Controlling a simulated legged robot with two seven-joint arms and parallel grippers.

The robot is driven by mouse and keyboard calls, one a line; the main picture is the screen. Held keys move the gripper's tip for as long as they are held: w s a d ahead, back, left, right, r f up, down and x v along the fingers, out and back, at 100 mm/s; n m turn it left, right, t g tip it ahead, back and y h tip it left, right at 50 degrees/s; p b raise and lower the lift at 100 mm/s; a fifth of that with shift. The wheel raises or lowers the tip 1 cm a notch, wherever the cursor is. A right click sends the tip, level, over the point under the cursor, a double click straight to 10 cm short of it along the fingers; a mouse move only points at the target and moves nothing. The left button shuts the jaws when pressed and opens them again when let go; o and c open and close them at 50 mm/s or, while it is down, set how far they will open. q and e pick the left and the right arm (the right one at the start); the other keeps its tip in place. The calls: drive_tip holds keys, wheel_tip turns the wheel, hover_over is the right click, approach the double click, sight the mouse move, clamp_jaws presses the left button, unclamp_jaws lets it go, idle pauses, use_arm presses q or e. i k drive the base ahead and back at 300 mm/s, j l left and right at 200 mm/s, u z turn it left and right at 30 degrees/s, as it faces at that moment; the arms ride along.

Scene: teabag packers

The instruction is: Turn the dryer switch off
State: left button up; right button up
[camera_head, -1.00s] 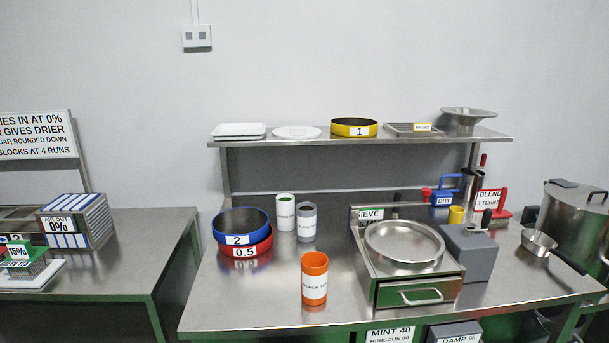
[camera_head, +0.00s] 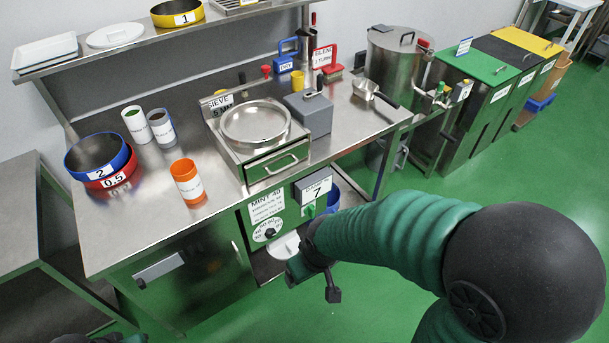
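The dryer is built in under the front of the steel bench, with a white plate reading MINT 40 (camera_head: 266,207). A dial (camera_head: 269,233) sits below that text. A grey display box reading 7 (camera_head: 316,188) is to its right. A small green switch (camera_head: 308,211) shows just below the display; its exact setting is too small to tell. My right gripper (camera_head: 313,284) hangs below and in front of the switch, apart from it, fingers spread and empty. At the bottom left edge only a dark and green bit of my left arm shows; its fingers cannot be made out.
The bench top carries a sieve machine (camera_head: 282,171), a grey box (camera_head: 311,113), an orange cup (camera_head: 187,184) and stacked blue and red rings (camera_head: 97,153). A door handle (camera_head: 159,268) is on the bench front at left. Bins (camera_head: 470,110) stand at the right. Green floor is clear in front.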

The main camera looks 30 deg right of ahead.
sight(310, 209)
drive_tip(key=k+z, duration=0.45)
drive_tip(key=k+l+z, duration=0.2)
drive_tip(key=z, duration=0.2)
drive_tip(key=k, duration=0.1)
